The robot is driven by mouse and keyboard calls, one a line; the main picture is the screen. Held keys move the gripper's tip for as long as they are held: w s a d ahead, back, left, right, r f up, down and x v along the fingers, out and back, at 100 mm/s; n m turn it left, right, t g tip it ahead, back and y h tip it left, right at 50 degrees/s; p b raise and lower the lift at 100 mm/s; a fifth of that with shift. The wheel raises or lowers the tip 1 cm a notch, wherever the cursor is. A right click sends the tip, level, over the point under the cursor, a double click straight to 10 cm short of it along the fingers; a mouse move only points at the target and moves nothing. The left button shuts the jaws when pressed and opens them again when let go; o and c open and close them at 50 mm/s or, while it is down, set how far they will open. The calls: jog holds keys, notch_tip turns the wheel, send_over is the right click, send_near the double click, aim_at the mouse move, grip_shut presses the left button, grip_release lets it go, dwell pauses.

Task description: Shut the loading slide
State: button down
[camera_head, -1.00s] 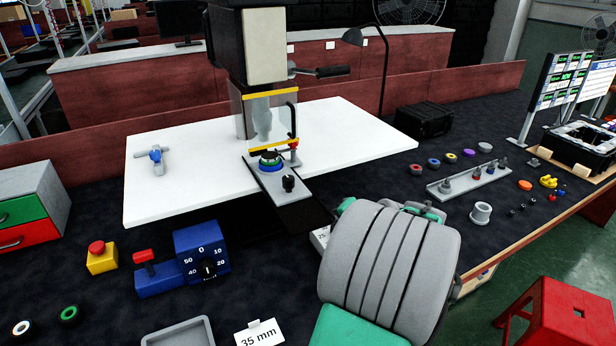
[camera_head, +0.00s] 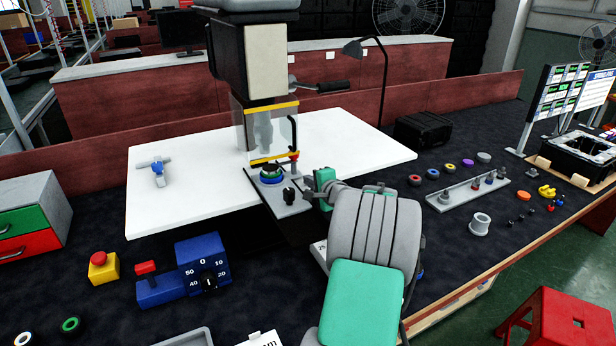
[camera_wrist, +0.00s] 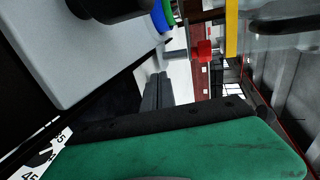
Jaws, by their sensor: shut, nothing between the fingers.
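The loading slide (camera_head: 289,207) is a grey plate with a black knob (camera_head: 289,195) and a blue and green round holder (camera_head: 271,175) on it. It sticks out toward me from under the press (camera_head: 265,90), past the front edge of the white table. My gripper (camera_head: 310,186) is shut and empty, just right of the slide's black knob; I cannot tell whether it touches it. In the wrist view the slide's plate (camera_wrist: 85,40) fills the upper left, and my shut fingers (camera_wrist: 155,95) point past it toward a red knob (camera_wrist: 203,50).
A clear guard with yellow edges (camera_head: 273,105) stands above the slide's far end. A blue dial box (camera_head: 203,264) and a yellow box with a red button (camera_head: 103,266) lie at the front left. Several coloured rings and a grey tray (camera_head: 468,189) lie to the right.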

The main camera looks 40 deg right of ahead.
aim_at(300, 173)
jog(key=shift+w+d, duration=0.2)
jog(key=shift+w, duration=0.55)
jog(key=w, duration=0.2)
jog(key=w+d+b, duration=0.1)
jog(key=w, duration=0.2)
jog(key=shift+d+f, duration=0.1)
jog(key=shift+d, duration=0.1)
jog(key=shift+w+d+r, duration=0.1)
jog(key=shift+r, duration=0.1)
